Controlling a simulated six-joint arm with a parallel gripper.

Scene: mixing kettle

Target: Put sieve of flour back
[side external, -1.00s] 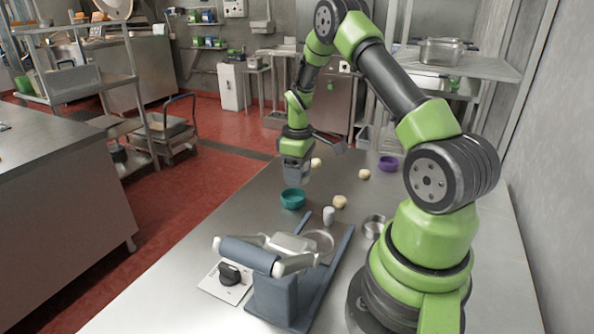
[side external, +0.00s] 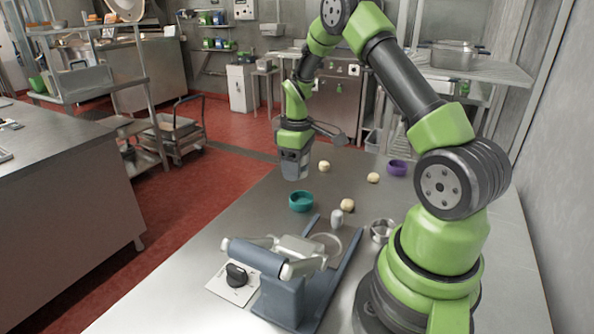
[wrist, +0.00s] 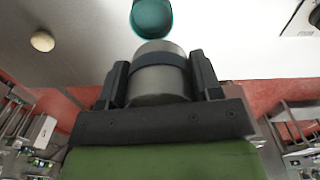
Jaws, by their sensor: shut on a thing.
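My gripper (side external: 296,164) is shut on a grey cylindrical container, which I take to be the sieve of flour (wrist: 158,80). In the wrist view it has a dark band and sits between the two dark fingers. In the side view the sieve (side external: 295,168) hangs above the far left part of the steel table, behind the teal bowl (side external: 301,202). The teal bowl also shows just beyond the sieve in the wrist view (wrist: 152,18). The flour inside is not visible.
A mixer with a blue-grey base (side external: 285,300) stands at the table's front. Around it are a small white cylinder (side external: 337,219), a metal bowl (side external: 381,230) and several dough balls (side external: 347,205). A purple bowl (side external: 397,167) sits farther back. The table's left edge is near the sieve.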

